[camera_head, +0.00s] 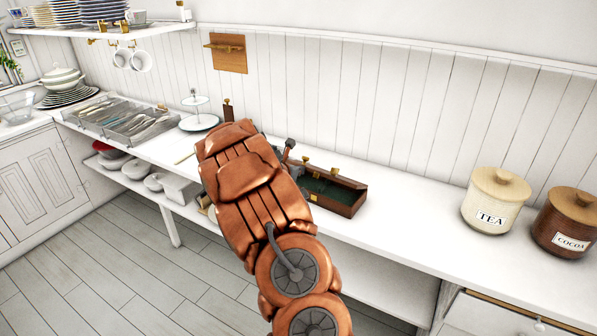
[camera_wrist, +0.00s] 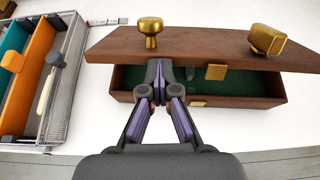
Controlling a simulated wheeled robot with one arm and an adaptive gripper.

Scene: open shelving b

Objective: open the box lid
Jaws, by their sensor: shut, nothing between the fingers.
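A brown wooden box (camera_head: 352,210) with a green inside stands on the white counter, right of my arm. It also shows in the wrist view (camera_wrist: 250,103). Its lid (camera_wrist: 200,45) is raised part way, with a gap showing the green inside below it. Two gold knobs (camera_wrist: 150,30) stand on the lid, and a small gold plate is at its front edge. My gripper (camera_wrist: 165,68) is shut and empty. Its fingertips overlap the lid's front edge, left of the middle; I cannot tell whether they touch it. In the head view my arm hides the box's left part.
A wire rack with cutlery (camera_head: 130,120) is left of the arm, beside a cake stand (camera_head: 198,122). In the wrist view an orange divider (camera_wrist: 30,80) stands left. A tea jar (camera_head: 494,205) and cocoa jar (camera_head: 567,225) stand right. The counter between box and jars is clear.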

